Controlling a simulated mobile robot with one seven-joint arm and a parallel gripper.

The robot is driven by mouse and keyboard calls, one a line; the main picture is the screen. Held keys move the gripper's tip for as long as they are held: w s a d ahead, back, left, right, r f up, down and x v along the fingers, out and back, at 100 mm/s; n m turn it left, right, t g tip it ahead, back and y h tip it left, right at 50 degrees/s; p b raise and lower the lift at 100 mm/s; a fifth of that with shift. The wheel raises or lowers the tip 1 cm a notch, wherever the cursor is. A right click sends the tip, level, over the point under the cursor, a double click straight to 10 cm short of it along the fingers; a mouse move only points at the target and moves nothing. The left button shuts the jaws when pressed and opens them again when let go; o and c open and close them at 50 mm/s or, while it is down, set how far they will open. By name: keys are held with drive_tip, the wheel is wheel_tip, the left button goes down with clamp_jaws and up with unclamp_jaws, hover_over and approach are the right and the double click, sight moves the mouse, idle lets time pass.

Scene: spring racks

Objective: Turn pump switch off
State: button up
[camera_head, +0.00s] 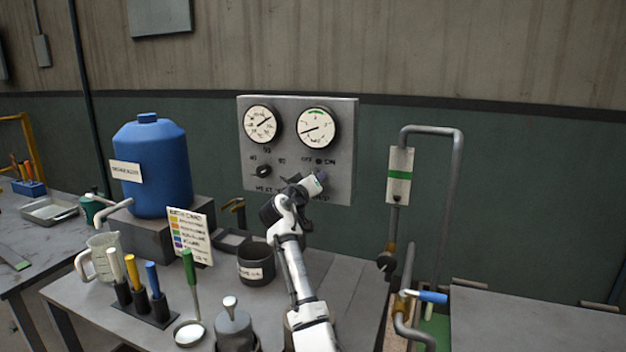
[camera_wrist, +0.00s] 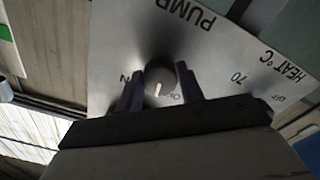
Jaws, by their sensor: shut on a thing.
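The pump switch is a round grey knob (camera_wrist: 160,77) with a pale pointer mark, on the grey control panel (camera_head: 348,130). The wrist view shows it upside down, under the PUMP lettering. The pointer faces down in that view, between the partly hidden ON and OFF labels; I cannot tell its exact setting. My gripper (camera_wrist: 160,84) has its two dark fingers on either side of the knob, shut on it. In the head view my gripper (camera_head: 318,182) covers the knob at the panel's lower right.
The heat knob (camera_head: 262,171) is left of my gripper, below two gauges (camera_head: 260,124) (camera_head: 317,127). A blue tank (camera_head: 160,170), a colour chart card (camera_head: 190,236), a dark pot (camera_head: 256,262) and several handled tools stand left of my arm. Pipework (camera_head: 457,180) rises at the right.

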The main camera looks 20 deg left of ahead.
drive_tip(key=shift+r+n+p, duration=0.15)
drive_tip(key=shift+n+p, duration=0.45)
drive_tip(key=shift+n, duration=1.4)
drive_tip(key=o, duration=1)
drive_tip(key=s, duration=0.9)
drive_tip(key=s+b, duration=0.1)
drive_tip(key=s, duration=0.3)
drive_tip(key=shift+s+a+f, duration=0.25)
drive_tip(key=shift+s, duration=0.15)
